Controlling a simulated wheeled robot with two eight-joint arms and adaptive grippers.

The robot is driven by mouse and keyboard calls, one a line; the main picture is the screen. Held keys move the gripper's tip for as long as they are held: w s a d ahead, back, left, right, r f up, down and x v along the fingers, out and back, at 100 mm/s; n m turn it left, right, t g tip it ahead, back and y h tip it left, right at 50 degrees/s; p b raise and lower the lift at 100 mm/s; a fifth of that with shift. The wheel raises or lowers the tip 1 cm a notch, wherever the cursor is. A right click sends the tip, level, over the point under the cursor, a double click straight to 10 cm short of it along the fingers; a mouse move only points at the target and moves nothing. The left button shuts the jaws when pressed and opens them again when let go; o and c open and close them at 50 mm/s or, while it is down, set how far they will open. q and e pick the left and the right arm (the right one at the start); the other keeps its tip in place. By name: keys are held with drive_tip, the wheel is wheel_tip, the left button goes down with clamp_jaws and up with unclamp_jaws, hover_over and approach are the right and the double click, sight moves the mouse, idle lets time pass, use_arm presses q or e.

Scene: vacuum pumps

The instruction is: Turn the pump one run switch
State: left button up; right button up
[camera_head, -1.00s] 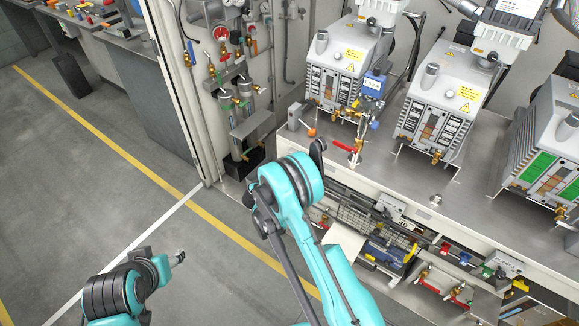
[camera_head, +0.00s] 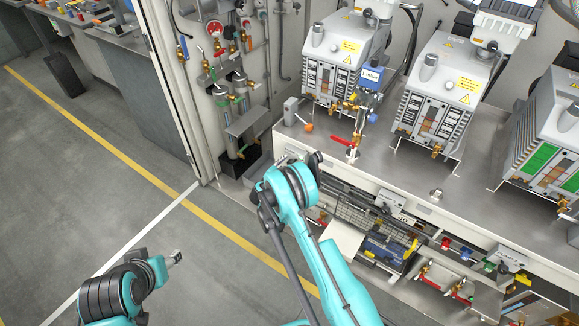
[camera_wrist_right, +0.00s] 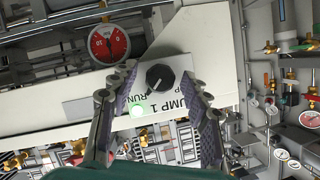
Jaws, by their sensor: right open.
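My right gripper (camera_wrist_right: 160,80) is open, one finger on each side of the knob, with the knob between the fingertips. I cannot tell whether the fingers touch it. In the head view my right arm hides most of its gripper and the switch. My left gripper (camera_head: 174,258) is over the floor at lower left, away from the bench; its jaws are too small to judge.
Several grey pumps, such as the left one (camera_head: 337,58), stand on a metal bench (camera_head: 400,178). A red-faced gauge (camera_wrist_right: 110,43) is close to the switch. Valves and pipes (camera_head: 232,100) cover the wall at left. The floor (camera_head: 90,200) at left is clear.

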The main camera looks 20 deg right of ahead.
clamp_jaws()
idle(0.3)
drive_tip(key=shift+w+a+r+n+g+h, duration=0.1)
drive_tip(key=shift+n+g+h, duration=0.5)
drive_tip(key=shift+n, duration=0.5)
drive_tip(key=shift+w+n+g+h, duration=0.1)
drive_tip(key=shift+n+g+h, duration=0.3)
drive_tip(key=shift+n+g, duration=0.5)
drive_tip(key=shift+n, duration=0.4)
